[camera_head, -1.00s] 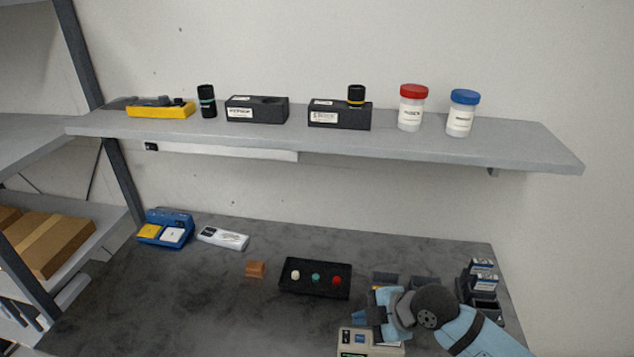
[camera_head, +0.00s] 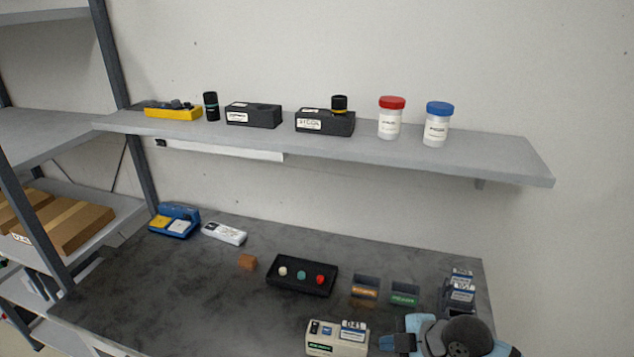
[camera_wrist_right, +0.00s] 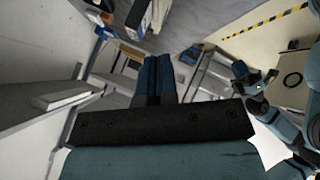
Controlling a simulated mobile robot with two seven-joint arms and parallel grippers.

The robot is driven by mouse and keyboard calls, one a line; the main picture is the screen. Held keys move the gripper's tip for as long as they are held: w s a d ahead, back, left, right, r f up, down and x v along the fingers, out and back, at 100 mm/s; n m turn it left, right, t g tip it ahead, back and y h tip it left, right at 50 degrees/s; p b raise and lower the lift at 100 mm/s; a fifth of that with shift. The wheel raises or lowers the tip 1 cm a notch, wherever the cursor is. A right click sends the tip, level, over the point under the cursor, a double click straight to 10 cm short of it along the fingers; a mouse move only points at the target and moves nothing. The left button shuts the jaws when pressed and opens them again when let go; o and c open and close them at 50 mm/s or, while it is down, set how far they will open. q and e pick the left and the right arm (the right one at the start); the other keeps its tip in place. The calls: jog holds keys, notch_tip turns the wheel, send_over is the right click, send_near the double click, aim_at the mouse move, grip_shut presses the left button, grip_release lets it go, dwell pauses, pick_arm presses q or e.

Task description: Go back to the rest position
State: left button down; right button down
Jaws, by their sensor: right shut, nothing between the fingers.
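My right gripper (camera_head: 388,343) is at the lower right of the head view, low over the workbench (camera_head: 200,290), just right of a beige device (camera_head: 322,347) with a 041 tag. In the right wrist view its blue fingers (camera_wrist_right: 157,75) are together with nothing between them. My left gripper is not in the head view. Blue arm parts of mine show at the right of the wrist view.
A black tray (camera_head: 285,287) with three coloured knobs, two small bins (camera_head: 404,299) and a rack (camera_head: 460,298) stand on the bench. The shelf (camera_head: 300,146) above holds boxes and two jars (camera_head: 391,118). The bench's front left is clear.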

jog(key=s+a+r+m+t+y, duration=0.2)
jog(key=s+a+r+t+y, duration=0.1)
jog(key=s+a+y, duration=0.4)
jog(key=s+d+f+m+t+h, duration=0.1)
jog(key=d+f+m+t+h, duration=0.1)
jog(key=d+f+m+h, duration=0.1)
jog(key=s+d+f+m+t+h, duration=0.2)
jog(key=d+f+m+h, duration=0.2)
jog(key=d+f+m, duration=0.1)
jog(key=s+d+f+m+t+h, duration=0.1)
jog(key=d+f+m+h, duration=0.2)
jog(key=m, duration=0.3)
jog(key=shift+s+d+f+t+h, duration=0.2)
jog(key=shift+d+f, duration=0.1)
jog(key=shift+f, duration=0.1)
jog(key=shift+s+d+f+t+h, duration=0.15)
jog(key=shift+d+f+t+h, duration=0.1)
jog(key=shift+f, duration=0.15)
jog(key=s+f+m+g, duration=0.1)
jog(key=s+f+g, duration=0.2)
jog(key=s+f, duration=0.2)
jog(key=shift+s+d+f, duration=0.25)
jog(key=shift+s+d, duration=0.05)
